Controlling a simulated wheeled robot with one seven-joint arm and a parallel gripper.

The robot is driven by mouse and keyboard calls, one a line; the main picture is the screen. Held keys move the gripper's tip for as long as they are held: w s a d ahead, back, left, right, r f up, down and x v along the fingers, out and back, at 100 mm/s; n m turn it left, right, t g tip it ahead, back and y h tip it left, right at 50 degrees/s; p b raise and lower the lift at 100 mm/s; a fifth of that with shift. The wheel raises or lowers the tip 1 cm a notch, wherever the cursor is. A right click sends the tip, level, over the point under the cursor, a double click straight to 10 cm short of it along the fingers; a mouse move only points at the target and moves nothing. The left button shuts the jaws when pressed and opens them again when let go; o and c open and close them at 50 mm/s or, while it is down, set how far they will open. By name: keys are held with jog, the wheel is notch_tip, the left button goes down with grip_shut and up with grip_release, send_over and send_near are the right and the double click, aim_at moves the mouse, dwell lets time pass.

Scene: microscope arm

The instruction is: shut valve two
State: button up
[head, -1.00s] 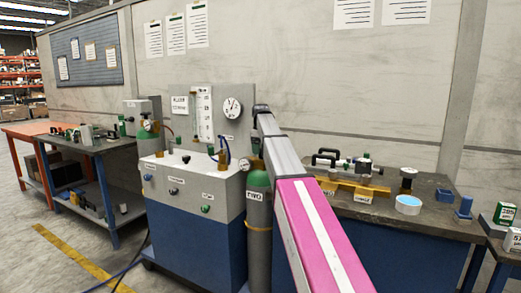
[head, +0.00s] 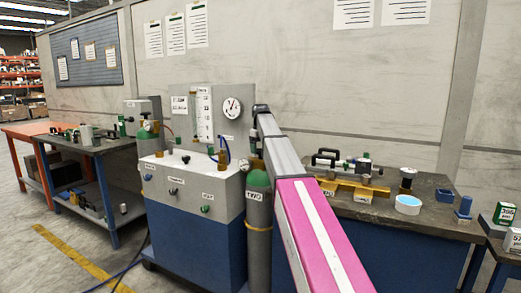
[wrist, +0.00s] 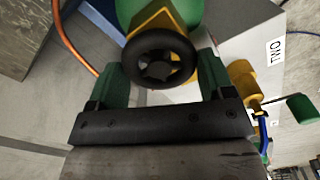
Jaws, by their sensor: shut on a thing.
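A black handwheel (wrist: 160,58) fills the top middle of the wrist view, on a yellow valve body (wrist: 165,17) with a green rounded surface behind it. My gripper (wrist: 161,68) has its green fingers on either side of the wheel and is shut on it. A plate marked TWO (wrist: 277,50) is on the grey surface at right. In the head view, a grey cylinder with a green shoulder (head: 257,181) is labelled TWO. Its valve is largely hidden there, and the wheel's exact turn cannot be told.
In the wrist view, a brass fitting (wrist: 243,82) with a blue hose and a green handle (wrist: 298,108) lie close to the right finger. An orange hose (wrist: 73,45) runs at left. The grey-blue console (head: 195,190) stands left of the cylinder; a workbench (head: 420,215) stands right.

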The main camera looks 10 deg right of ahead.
aim_at(260, 150)
jog(key=o, duration=0.9)
notch_tip(260, 150, up, 8)
jog(key=shift+f, duration=0.2)
jog(key=shift+a, duration=0.1)
